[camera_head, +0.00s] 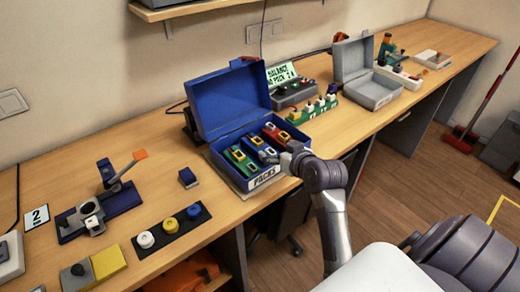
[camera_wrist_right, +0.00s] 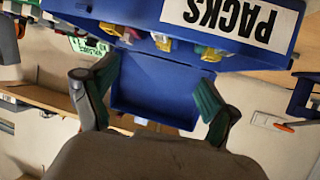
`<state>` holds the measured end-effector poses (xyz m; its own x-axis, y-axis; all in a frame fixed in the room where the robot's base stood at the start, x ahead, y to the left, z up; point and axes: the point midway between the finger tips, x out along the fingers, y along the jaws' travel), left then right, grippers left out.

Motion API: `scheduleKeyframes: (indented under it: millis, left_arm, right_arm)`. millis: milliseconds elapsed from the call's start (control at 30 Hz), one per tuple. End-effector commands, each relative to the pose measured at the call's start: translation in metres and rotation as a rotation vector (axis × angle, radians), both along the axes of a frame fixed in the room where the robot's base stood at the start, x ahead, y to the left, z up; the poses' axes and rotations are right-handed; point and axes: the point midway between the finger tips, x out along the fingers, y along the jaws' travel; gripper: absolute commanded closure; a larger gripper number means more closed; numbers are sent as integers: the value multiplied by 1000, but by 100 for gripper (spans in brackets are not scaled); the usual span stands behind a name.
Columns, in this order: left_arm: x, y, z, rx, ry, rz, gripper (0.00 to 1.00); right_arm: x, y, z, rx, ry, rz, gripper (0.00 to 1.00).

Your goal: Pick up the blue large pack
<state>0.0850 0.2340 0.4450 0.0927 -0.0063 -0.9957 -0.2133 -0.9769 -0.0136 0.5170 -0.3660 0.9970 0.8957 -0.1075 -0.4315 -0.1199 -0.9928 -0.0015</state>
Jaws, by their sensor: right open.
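The blue pack (camera_head: 257,148) lies in the open blue box (camera_head: 224,172) labelled PACKS, between a green pack (camera_head: 238,160) and a red pack (camera_head: 276,134). My right gripper (camera_head: 277,158) is at the box's front right side, close to the blue pack's near end; I cannot tell whether it touches. In the right wrist view the right gripper (camera_wrist_right: 158,76) has its two green-padded fingers apart with nothing between them. The box (camera_wrist_right: 150,12) shows above the fingers there, with pack ends partly hidden behind its wall. My left gripper is not in view.
The box's raised lid (camera_head: 228,100) stands behind the packs. A small dark blue block (camera_head: 188,178) and a black strip with three round knobs (camera_head: 172,228) lie to the left. A green connector strip (camera_head: 312,108) and a grey open case (camera_head: 372,90) stand to the right.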

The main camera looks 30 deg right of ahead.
Motion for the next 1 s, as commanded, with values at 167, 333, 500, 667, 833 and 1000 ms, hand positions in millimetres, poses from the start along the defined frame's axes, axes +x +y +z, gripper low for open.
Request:
scheduleKeyframes:
  millis: [167, 333, 500, 667, 833, 1000]
  left_arm:
    - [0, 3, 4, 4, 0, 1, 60]
    - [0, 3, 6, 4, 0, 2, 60]
    - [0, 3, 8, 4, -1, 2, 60]
    - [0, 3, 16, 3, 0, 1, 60]
    - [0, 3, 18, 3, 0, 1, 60]
    - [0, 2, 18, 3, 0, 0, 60]
  right_arm:
    - [34, -2, -16, 1, 3, 2, 13]
    - [55, -5, -26, 0, 2, 2, 13]
    - [64, -5, -31, 0, 3, 2, 13]
    - [83, -3, -39, 4, 4, 2, 13]
    - [101, -4, -50, -1, 3, 3, 13]
    - [106, -5, -54, -1, 3, 2, 13]
